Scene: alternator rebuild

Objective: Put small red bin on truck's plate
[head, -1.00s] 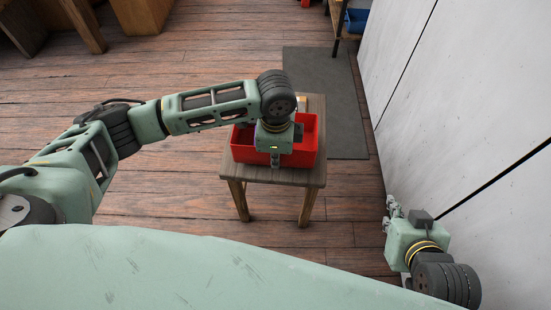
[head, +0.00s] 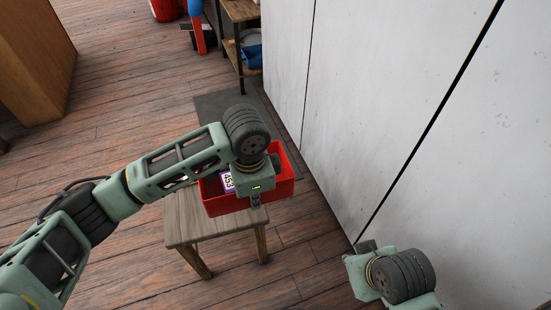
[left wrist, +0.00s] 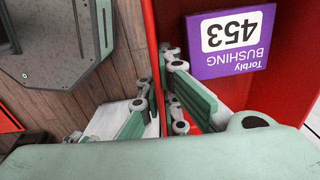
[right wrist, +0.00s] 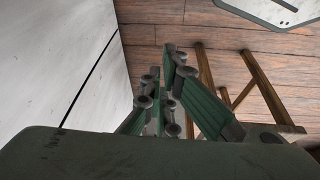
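The small red bin (head: 283,183) is at the far right edge of the wooden stool, jutting out past it; whether it touches the stool top is unclear. My left gripper (head: 255,201) grips its near wall. In the left wrist view, the red wall (left wrist: 151,40) runs between the fingers (left wrist: 160,95), one on each side. A purple-and-white box (left wrist: 232,40) marked "Torbly BUSHING 453" lies in the bin. My right gripper (right wrist: 162,75) looks shut and empty, beside the white wall. I cannot identify the truck's plate with certainty.
The stool top (head: 190,215) is bare in front of the bin. A white wall (head: 380,100) stands close on the right. A dark mat (head: 215,105) lies behind. Farther back are a shelf (head: 240,12) and an upright red object (head: 197,35) beside something dark.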

